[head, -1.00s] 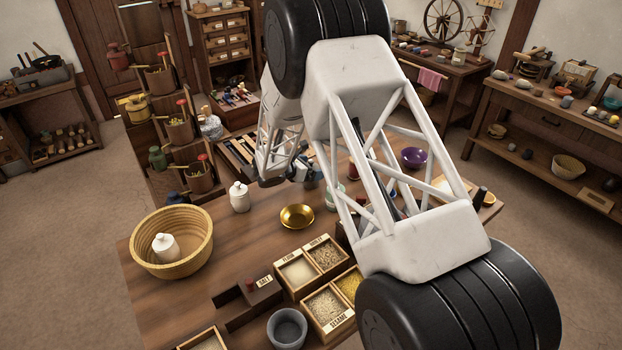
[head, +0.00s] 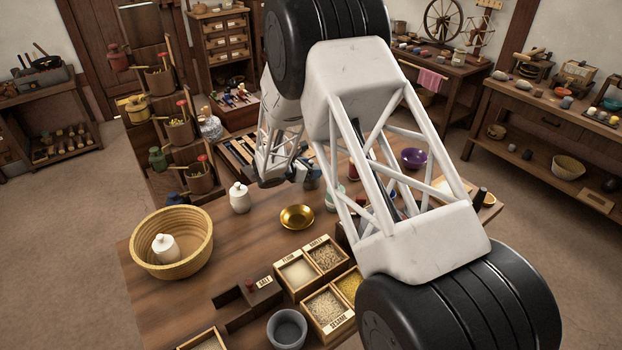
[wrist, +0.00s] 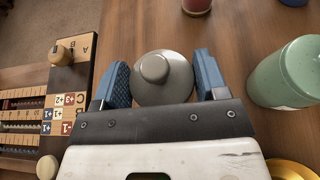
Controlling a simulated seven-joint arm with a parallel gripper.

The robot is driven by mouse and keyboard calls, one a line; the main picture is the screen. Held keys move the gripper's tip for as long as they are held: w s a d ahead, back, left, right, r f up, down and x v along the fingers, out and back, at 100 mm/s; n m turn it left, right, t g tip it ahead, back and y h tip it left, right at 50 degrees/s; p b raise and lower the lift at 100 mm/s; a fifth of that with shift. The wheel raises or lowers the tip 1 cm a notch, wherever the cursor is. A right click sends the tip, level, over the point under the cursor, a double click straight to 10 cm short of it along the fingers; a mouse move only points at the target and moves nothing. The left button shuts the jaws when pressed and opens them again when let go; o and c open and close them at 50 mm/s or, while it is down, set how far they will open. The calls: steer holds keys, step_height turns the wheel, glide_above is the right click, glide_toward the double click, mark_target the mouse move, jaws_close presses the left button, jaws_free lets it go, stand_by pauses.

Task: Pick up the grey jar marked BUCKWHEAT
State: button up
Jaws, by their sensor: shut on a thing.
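A grey jar (wrist: 163,78) with a round knob on its lid stands between the two blue fingers of my gripper (wrist: 166,82) in the wrist view. I see it from above, and the fingers are shut on it from both sides. Its front is turned out of view, so I cannot read any marking on it. In the head view my gripper (head: 308,178) is low over the far part of the table, partly behind my own arm. The jar cannot be made out clearly there.
A green jar (wrist: 286,72) stands right of my gripper, and a gold bowl (wrist: 290,169) is nearer. A board with letters and numbers (wrist: 68,104) lies left. A red object (wrist: 197,5) is beyond. The head view shows a white jar (head: 240,198), a basket (head: 150,262) and grain boxes (head: 318,278).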

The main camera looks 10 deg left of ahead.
steer(key=shift+r, duration=0.15)
steer(key=shift+r, duration=4.85)
steer(key=shift+s, duration=0.1)
